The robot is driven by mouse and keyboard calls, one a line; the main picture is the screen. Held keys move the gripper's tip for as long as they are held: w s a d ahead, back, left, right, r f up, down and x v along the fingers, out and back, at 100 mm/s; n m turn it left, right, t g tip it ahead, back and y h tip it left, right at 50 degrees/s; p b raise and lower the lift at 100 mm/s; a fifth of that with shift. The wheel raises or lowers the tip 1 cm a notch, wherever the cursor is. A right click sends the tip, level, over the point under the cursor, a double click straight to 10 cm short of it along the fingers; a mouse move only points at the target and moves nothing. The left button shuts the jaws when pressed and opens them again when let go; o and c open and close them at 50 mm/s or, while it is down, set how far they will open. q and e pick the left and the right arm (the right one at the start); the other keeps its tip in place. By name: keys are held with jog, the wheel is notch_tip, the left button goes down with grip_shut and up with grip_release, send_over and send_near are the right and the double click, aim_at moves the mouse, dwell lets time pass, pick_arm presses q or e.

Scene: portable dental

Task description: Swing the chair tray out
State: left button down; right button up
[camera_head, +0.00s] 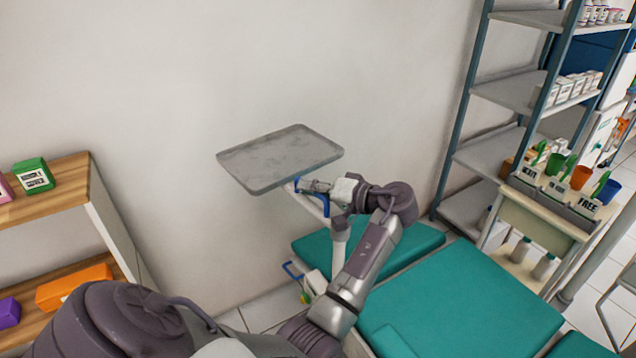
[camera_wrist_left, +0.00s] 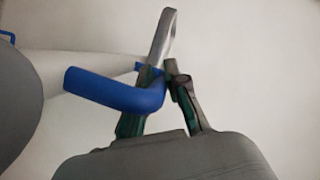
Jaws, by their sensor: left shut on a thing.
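The chair tray (camera_head: 282,158) is a grey rectangular metal tray with a low rim, and it is empty. It sits on a white arm (camera_head: 308,203) that rises beside the teal chair (camera_head: 455,305). A blue handle (camera_head: 318,207) is fixed under the tray's near side. My left gripper (camera_head: 306,186) is at this handle, just below the tray's near edge. In the left wrist view the fingers (camera_wrist_left: 165,85) are closed around the blue handle (camera_wrist_left: 120,92), and its bent end sticks out to the left. My right gripper is not in view.
A bare wall stands close behind the tray. A wooden shelf (camera_head: 92,200) with coloured boxes is at the left. A metal rack (camera_head: 520,88) and a cart (camera_head: 535,220) with cups stand at the right. There is open space above the chair.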

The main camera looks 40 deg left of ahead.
pick_arm(q)
jog(key=shift+s+f+n+g, duration=0.1)
jog(key=shift+s+n+g, duration=0.4)
jog(key=shift+g, duration=0.1)
jog(key=shift+s+n+g+h, duration=0.4)
jog(key=shift+g+h, duration=0.1)
jog(key=shift+g, duration=0.2)
jog(key=s+d+n+g+h+b, duration=0.2)
jog(key=s+n+g+h, duration=0.4)
jog(key=n+g, duration=0.1)
jog(key=shift+d+g, duration=0.15)
jog(key=shift+g, duration=0.15)
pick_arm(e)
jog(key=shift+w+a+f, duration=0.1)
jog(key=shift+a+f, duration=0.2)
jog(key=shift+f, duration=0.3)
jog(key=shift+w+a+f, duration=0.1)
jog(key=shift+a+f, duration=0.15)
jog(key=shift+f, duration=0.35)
pick_arm(q)
jog(key=shift+n, duration=0.3)
jog(key=c, duration=1.2)
grip_release()
jog(key=shift+s, duration=0.1)
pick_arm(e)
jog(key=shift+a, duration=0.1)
